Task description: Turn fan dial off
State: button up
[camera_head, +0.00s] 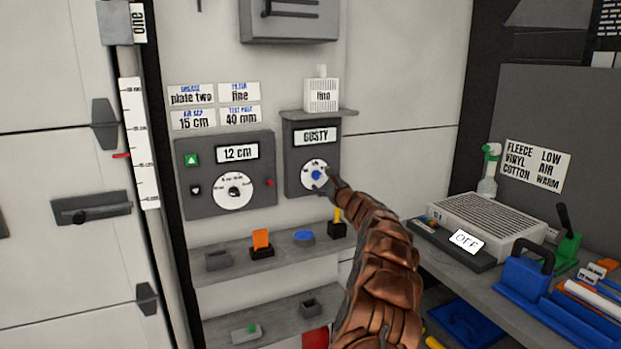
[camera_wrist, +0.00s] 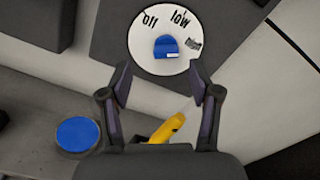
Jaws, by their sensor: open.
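The fan dial is a white disc with a blue knob (camera_head: 316,175) on a dark grey panel (camera_head: 295,150) whose display reads "GUSTY". Nothing is between the fingers. In the head view my gripper (camera_head: 326,186) partly covers the dial's lower right.
Left of the fan panel is another dial panel (camera_head: 228,170) reading "12 cm". Below is a shelf (camera_head: 285,248) with a blue round piece (camera_wrist: 77,134) and a yellow-handled tool (camera_wrist: 168,128). A bench at right holds a grey vented unit (camera_head: 490,222) with an "OFF" sign.

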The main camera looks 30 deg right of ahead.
aim_at(319, 176)
jog(key=shift+w+d+r+p, duration=0.1)
jog(key=shift+w+d+p, duration=0.2)
jog(key=shift+w, duration=0.35)
jog(key=shift+w+d+f+p, duration=0.1)
jog(key=shift+w+d+p, duration=0.1)
jog(key=shift+w+p, duration=0.35)
jog(key=shift+w+d+r+p, duration=0.1)
jog(key=shift+w+d+p, duration=0.15)
jog(key=shift+w, duration=0.8)
jog(key=shift+w+d+p, duration=0.1)
jog(key=shift+w+p, duration=0.6)
jog(key=shift+w, duration=0.2)
jog(key=shift+w+p, duration=0.35)
jog(key=shift+w, duration=0.05)
